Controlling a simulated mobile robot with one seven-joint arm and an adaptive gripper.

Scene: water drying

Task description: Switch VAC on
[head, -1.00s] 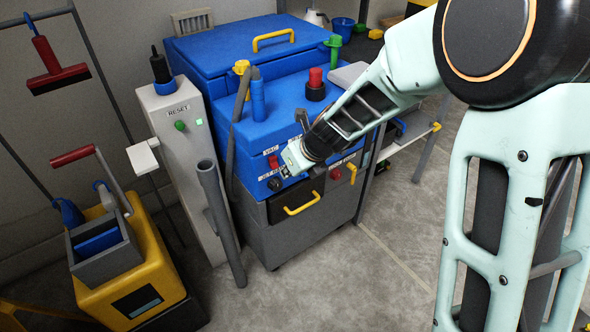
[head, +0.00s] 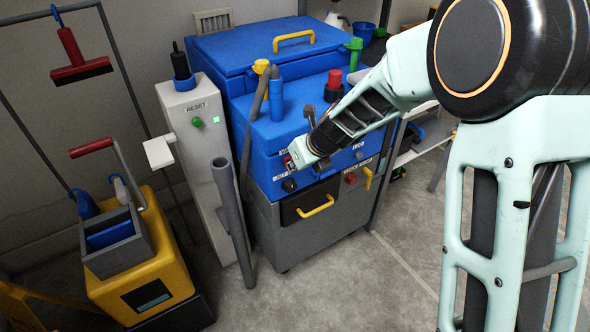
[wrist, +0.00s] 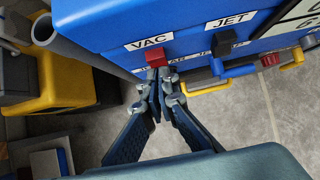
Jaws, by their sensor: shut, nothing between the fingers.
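The blue machine (head: 262,150) has a front panel with labelled switches. In the wrist view the white VAC label (wrist: 149,41) sits above a small red switch (wrist: 156,58). My gripper (wrist: 160,75) is shut and empty, its fingertips just below the red switch and very close to it. I cannot tell whether they touch. The JET label (wrist: 231,20) and its black switch (wrist: 226,35) are to the right. In the head view my gripper (head: 290,162) is at the panel's left part and hides most of the VAC label and switch.
A grey post with a RESET label (head: 197,107) and a green button stands left of the machine. A grey tube (head: 236,220) leans between them. A yellow mop bucket (head: 150,275) is at left. Yellow handles stick out low on the machine. Floor in front is clear.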

